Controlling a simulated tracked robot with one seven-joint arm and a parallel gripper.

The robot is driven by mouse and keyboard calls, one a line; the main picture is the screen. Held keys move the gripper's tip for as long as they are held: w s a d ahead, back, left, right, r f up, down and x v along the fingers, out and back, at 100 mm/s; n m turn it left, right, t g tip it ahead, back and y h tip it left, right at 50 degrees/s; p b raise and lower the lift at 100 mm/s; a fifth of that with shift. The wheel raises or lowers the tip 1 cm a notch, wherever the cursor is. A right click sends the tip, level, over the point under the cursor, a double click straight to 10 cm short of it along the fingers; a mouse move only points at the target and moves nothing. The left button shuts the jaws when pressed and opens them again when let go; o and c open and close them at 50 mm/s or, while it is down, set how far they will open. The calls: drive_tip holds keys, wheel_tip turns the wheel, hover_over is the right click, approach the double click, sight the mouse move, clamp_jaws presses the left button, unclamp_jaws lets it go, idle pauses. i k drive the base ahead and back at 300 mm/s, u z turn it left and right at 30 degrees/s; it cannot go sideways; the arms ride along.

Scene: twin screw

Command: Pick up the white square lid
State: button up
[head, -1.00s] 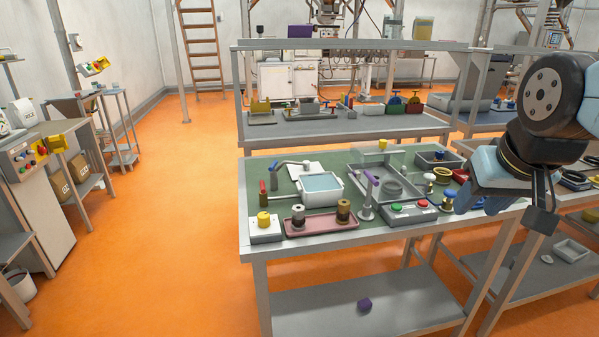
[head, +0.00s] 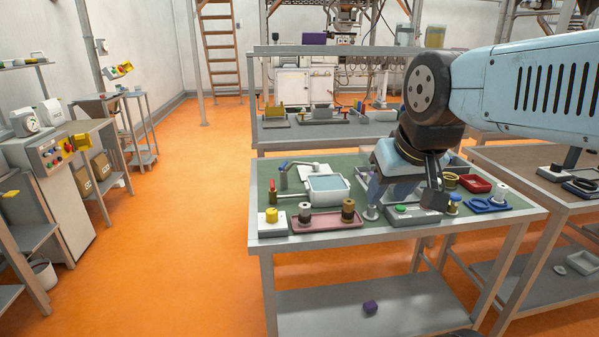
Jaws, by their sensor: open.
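A white square plate, which looks like the lid, lies flat on the green bench top behind the white basin (head: 327,195). This lid (head: 318,168) is partly covered by the basin and the blue-handled tap (head: 285,178). My gripper (head: 434,197) hangs over the right part of the same bench, to the right of the lid and apart from it. It is open, and I see nothing between its fingers. My wrist and arm hide much of the right side of the bench.
A pink tray (head: 327,223) with two spools and a yellow-button box (head: 272,222) stand along the front edge. A button box (head: 398,217) is below my gripper. Orange floor (head: 190,230) is clear at left.

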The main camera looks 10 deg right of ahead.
sight(304, 171)
drive_tip(key=i, duration=0.9)
drive_tip(key=z, duration=0.05)
